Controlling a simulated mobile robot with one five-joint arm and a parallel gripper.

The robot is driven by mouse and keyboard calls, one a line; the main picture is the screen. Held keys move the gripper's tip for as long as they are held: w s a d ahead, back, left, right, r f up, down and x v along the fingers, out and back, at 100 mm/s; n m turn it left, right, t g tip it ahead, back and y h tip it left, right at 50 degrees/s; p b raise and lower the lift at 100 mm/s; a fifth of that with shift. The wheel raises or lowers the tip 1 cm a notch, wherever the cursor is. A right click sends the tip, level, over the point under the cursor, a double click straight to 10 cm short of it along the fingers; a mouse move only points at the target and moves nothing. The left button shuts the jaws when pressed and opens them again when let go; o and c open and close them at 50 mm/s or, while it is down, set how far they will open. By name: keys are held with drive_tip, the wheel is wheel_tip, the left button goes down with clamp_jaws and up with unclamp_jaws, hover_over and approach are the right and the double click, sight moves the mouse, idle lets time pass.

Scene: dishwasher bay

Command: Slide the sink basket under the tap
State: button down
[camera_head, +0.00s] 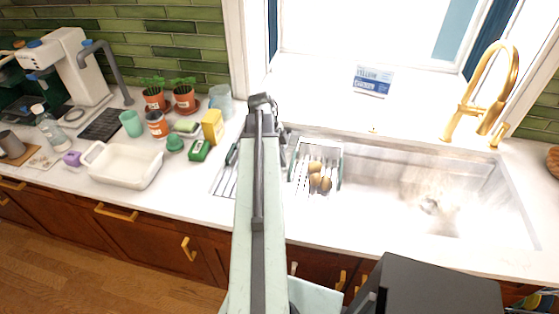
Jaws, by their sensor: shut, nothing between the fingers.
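The sink basket (299,186) is a wire rack with dark green side rails. It sits at the left end of the white sink (380,205) and holds several brown, potato-like items (316,167). The gold tap (490,90) rises behind the right part of the sink, well to the right of the basket. My gripper (284,133) is at the far end of my arm, beside the basket's back left corner. It is shut and empty. My arm hides part of the counter left of the basket, and I cannot tell if the gripper touches the basket.
The sink floor right of the basket is clear up to the drain (430,205). A blue and white box (373,81) stands on the sill behind. Left of my arm are a yellow sponge (212,127), a white tub (125,164) and potted plants (184,98).

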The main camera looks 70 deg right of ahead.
drive_tip(key=b+x, duration=0.1)
drive_tip(key=x, duration=0.2)
drive_tip(key=shift+f+b, duration=0.2)
drive_tip(key=shift+b, duration=0.2)
